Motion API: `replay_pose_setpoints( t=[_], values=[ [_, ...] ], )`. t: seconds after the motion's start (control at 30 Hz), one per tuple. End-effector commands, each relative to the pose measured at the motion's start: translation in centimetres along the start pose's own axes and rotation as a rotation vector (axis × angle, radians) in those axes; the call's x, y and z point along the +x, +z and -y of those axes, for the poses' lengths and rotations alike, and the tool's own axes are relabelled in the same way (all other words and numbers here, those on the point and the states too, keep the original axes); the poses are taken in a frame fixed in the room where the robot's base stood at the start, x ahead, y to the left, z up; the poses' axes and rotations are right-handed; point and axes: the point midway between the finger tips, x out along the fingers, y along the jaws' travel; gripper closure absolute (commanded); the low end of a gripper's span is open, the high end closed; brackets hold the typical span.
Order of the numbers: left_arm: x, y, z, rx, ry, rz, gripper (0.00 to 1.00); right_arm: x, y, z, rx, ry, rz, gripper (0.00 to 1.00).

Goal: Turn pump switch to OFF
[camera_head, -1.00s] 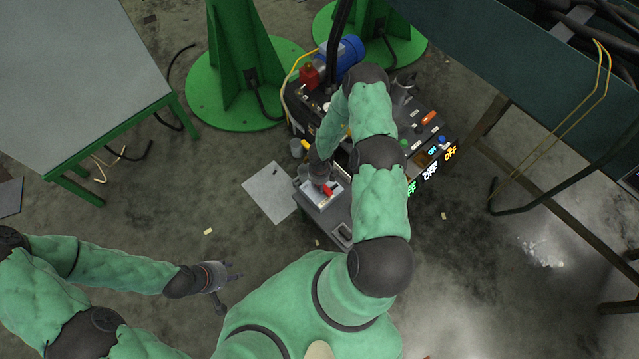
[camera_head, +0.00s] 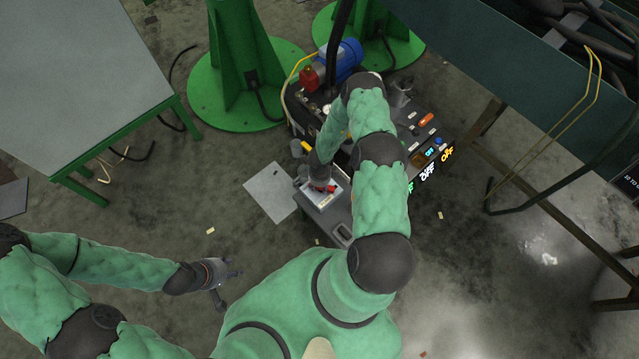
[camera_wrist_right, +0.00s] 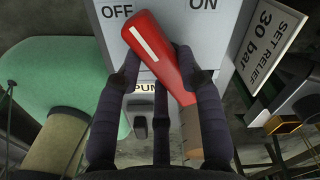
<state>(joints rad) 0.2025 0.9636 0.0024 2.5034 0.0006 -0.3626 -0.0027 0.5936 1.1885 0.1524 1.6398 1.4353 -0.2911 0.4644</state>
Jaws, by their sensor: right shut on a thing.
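The red pump switch handle (camera_wrist_right: 160,50), with a white stripe, sits on a light grey panel (camera_wrist_right: 218,50) marked OFF at left and ON at right. In the right wrist view its top end leans left, beside the OFF lettering. My right gripper (camera_wrist_right: 155,70) is shut on the handle, with dark fingers on both sides of it. The handle also shows as a small red patch in the head view (camera_head: 331,188), partly covered by my right gripper (camera_head: 322,182). My left gripper (camera_head: 230,278) is open and empty above the floor.
A sign reading SET RELIEF 30 bar (camera_wrist_right: 265,40) stands right of the panel. The machine (camera_head: 425,120) with a blue motor (camera_head: 345,58) and lit labels stands behind my right arm. A grey table (camera_head: 75,75) is at the upper left.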

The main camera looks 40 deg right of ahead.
Motion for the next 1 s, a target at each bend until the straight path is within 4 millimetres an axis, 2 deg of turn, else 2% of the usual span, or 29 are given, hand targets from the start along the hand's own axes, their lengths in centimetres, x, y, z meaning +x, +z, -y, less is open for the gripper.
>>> replay_pose_setpoints(
  t=[0.7,1.0],
  values=[
    [-0.96,0.05,-0.34,0.0,0.0,0.0,0.6,0.05,-0.56,-0.23,-0.675,0.001,0.0,0.95],
    [-0.99,0.04,-0.36,0.0,0.0,0.0,0.6,0.05,-0.73,-0.18,-0.899,0.001,0.0,0.95]
  ],
)
